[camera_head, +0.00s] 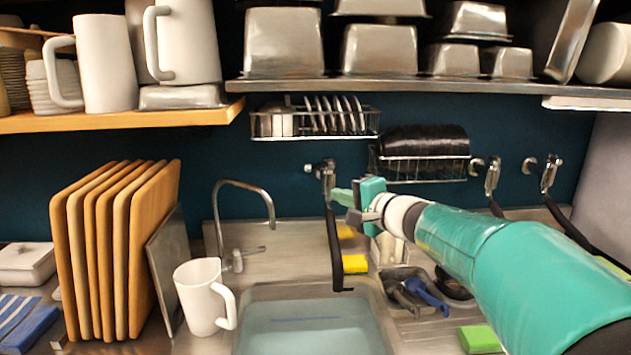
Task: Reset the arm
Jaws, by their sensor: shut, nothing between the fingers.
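My arm reaches in from the right side of the picture, teal with a white wrist. My gripper (339,197) is green and shut on nothing. It is above the sink area, pointing left, in front of the dark blue wall. In the picture it overlaps a wall fitting with a hanging dark hose (334,250); I cannot tell whether they touch.
A sink (258,292) holds water below my gripper. A white mug (203,298), a curved faucet (268,208) and several upright wooden boards (150,235) stand to the left. A metal shelf (400,87) is above. A yellow sponge (355,264) lies behind the sink.

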